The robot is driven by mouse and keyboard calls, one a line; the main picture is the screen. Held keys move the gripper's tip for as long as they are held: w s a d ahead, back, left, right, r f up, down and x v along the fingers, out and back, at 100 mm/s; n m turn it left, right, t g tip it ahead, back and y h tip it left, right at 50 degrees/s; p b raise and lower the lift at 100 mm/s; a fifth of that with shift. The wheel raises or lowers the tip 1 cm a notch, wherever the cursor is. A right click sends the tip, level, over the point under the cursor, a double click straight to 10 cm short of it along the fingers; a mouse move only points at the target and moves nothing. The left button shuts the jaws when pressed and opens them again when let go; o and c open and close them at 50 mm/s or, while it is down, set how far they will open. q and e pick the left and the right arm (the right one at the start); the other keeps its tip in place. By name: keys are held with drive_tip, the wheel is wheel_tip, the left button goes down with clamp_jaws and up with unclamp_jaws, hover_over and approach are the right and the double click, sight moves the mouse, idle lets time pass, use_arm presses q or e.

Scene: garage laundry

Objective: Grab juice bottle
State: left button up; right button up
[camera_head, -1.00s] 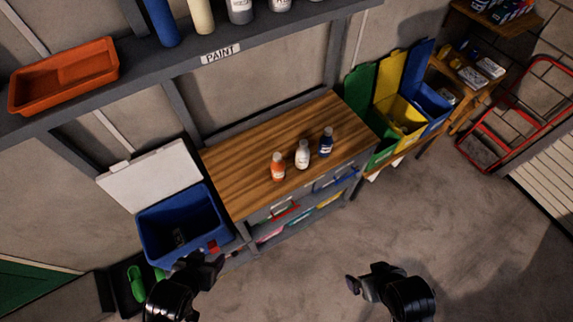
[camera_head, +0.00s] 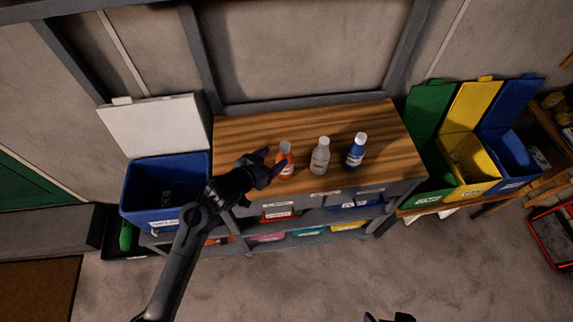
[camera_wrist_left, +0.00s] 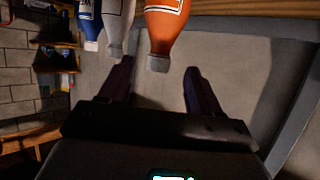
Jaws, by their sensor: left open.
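Three bottles stand upright in a row on the wooden worktop. The orange bottle (camera_head: 286,162) with a pale cap is on the left, a white-grey bottle (camera_head: 320,157) is in the middle and a blue bottle (camera_head: 355,153) is on the right. My left gripper (camera_head: 271,164) is open just left of the orange bottle, its fingertips close to it. In the left wrist view, upside down, the orange bottle (camera_wrist_left: 166,26) shows past the open fingers (camera_wrist_left: 158,78), its cap between the tips. I cannot tell whether they touch. My right gripper (camera_head: 388,317) barely shows at the bottom edge.
The wooden worktop (camera_head: 240,130) is clear behind the bottles. A blue bin (camera_head: 165,190) with a raised white lid stands left. Green, yellow (camera_head: 470,165) and blue bins with raised lids stand right. Shelves with coloured trays (camera_head: 268,237) are below the worktop.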

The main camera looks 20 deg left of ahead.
sight(288, 146)
use_arm(q)
drive_tip(key=shift+x, duration=4.5)
drive_tip(key=shift+r, duration=0.2)
clamp_jaws()
drive_tip(key=shift+r, duration=0.1)
